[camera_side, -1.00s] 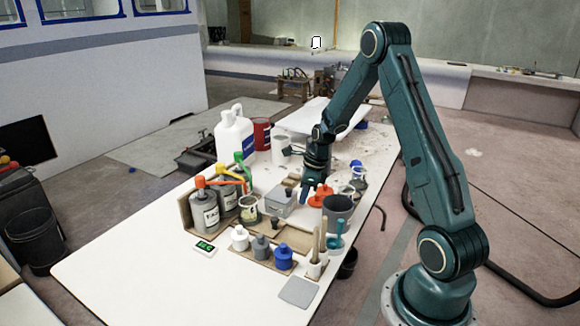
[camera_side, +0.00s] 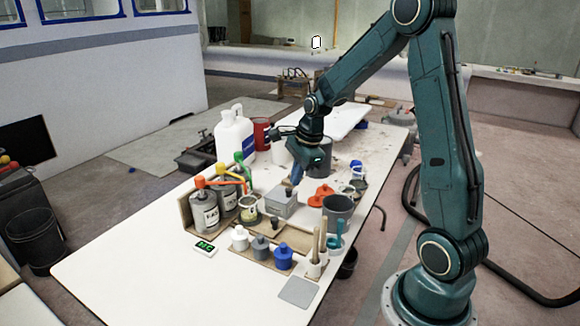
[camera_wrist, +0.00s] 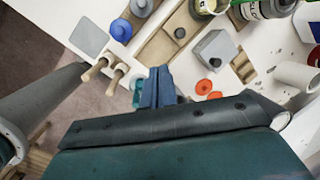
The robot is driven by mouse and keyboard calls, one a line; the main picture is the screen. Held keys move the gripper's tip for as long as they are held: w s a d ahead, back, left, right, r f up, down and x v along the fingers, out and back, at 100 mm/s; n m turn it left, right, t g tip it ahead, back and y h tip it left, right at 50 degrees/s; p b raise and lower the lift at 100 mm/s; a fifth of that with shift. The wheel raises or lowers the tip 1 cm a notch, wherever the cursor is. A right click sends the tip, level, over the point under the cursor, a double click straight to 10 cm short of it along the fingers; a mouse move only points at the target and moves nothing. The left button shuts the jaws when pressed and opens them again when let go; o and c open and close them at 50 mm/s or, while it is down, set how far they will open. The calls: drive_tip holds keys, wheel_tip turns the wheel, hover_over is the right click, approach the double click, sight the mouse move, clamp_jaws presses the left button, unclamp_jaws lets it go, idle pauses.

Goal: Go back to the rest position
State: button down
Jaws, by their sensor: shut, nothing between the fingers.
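My gripper (camera_side: 294,180) hangs from the teal arm, pointing down over the white table (camera_side: 130,262). Its blue fingers are shut with nothing between them, and they also show in the wrist view (camera_wrist: 157,75). In the side view the fingertips are just above and behind the grey box (camera_side: 283,204). In the wrist view the grey box (camera_wrist: 212,53) is to the right of the fingers, apart from them.
Pump bottles (camera_side: 205,212) stand left of the grey box. Orange lids (camera_side: 321,195), a dark grey pot (camera_side: 337,212) and wooden-handled tools (camera_side: 316,255) stand right and in front. A white jug (camera_side: 229,138) stands behind. The table's front left is clear.

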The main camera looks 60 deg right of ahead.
drive_tip(key=s+a+r+n, duration=0.3)
drive_tip(key=a+r+n, duration=0.3)
drive_tip(key=r, duration=0.1)
drive_tip(key=s+a+r+n+t, duration=0.1)
drive_tip(key=s+a+r+n, duration=0.2)
drive_tip(key=s+a+n, duration=0.2)
drive_tip(key=s+a+r+n+t, duration=0.1)
drive_tip(key=s+a+r+n, duration=0.3)
drive_tip(key=s+n, duration=0.7)
drive_tip(key=a+n, duration=0.2)
drive_tip(key=shift+s+a+r+t, duration=0.3)
drive_tip(key=shift+s+t, duration=0.05)
drive_tip(key=shift+t, duration=0.05)
